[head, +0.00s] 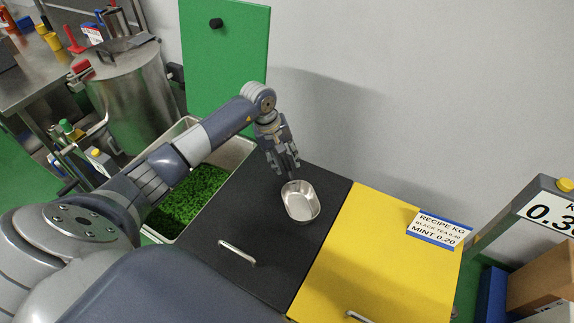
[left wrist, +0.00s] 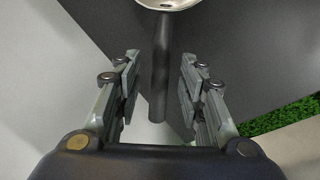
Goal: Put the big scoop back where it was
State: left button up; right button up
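The big scoop is a shiny metal bowl (head: 301,203) lying on the black bin lid (head: 262,222). In the left wrist view its bowl rim (left wrist: 168,4) shows at the top edge, and its dark handle (left wrist: 159,65) runs down between my fingers. My left gripper (head: 289,168) is at the handle end, just behind the bowl. In the left wrist view my left gripper (left wrist: 157,80) is open, with a visible gap on each side of the handle. My right gripper is not in view.
A bin of green leaves (head: 190,195) stands open left of the black lid, its green lid (head: 225,70) raised. A yellow lid (head: 375,255) with a recipe sign (head: 440,230) is on the right. The wall (head: 400,100) is close behind. A steel drum (head: 135,95) stands back left.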

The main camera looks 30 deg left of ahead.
pick_arm(q)
jog(key=b+v, duration=0.2)
jog(key=v, duration=0.7)
jog(key=shift+s+r, duration=0.1)
